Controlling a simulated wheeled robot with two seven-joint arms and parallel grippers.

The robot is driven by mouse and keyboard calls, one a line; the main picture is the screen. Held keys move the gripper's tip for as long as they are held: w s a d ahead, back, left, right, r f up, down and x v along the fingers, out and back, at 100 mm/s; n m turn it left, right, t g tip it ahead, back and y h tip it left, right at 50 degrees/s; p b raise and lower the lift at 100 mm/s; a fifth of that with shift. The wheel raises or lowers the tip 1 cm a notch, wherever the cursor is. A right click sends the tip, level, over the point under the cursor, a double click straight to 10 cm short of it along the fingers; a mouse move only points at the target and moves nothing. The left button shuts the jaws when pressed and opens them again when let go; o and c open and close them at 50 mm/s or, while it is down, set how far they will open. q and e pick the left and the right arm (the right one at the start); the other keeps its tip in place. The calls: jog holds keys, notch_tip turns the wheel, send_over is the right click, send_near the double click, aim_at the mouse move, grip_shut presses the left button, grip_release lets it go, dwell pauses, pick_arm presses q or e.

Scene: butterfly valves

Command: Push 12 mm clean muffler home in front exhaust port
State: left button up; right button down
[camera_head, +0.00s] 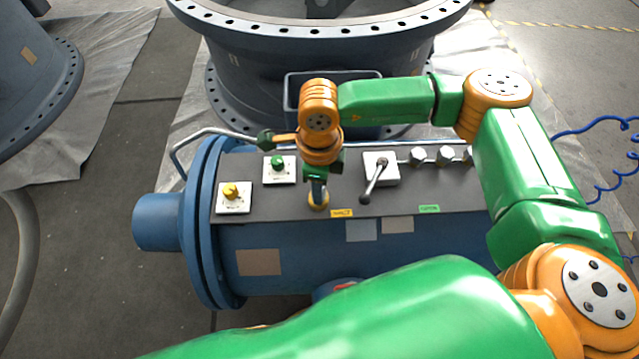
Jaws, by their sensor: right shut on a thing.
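My right gripper (317,182) points down at the front part of the dark top panel (270,208) of the blue cylinder. It is shut on a small brass-coloured piece, which I take to be the clean muffler (319,202). The front exhaust port is hidden under the muffler and fingers, so I cannot tell how deep the muffler sits. My left gripper is not in view.
A lever on a white plate (381,165) stands right of the gripper, with several metal fittings (418,156) beyond it. A green knob (278,162) and a yellow knob (231,191) are on the left. A dark bin (292,92) and a large flanged ring (320,31) stand behind.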

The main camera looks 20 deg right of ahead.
jog(key=shift+f+b, duration=0.35)
jog(key=shift+b, duration=0.05)
dwell(0.6)
grip_release()
dwell(0.4)
jog(key=shift+r+p, duration=2.45)
jog(key=shift+r, duration=1.35)
jog(key=shift+f, duration=0.1)
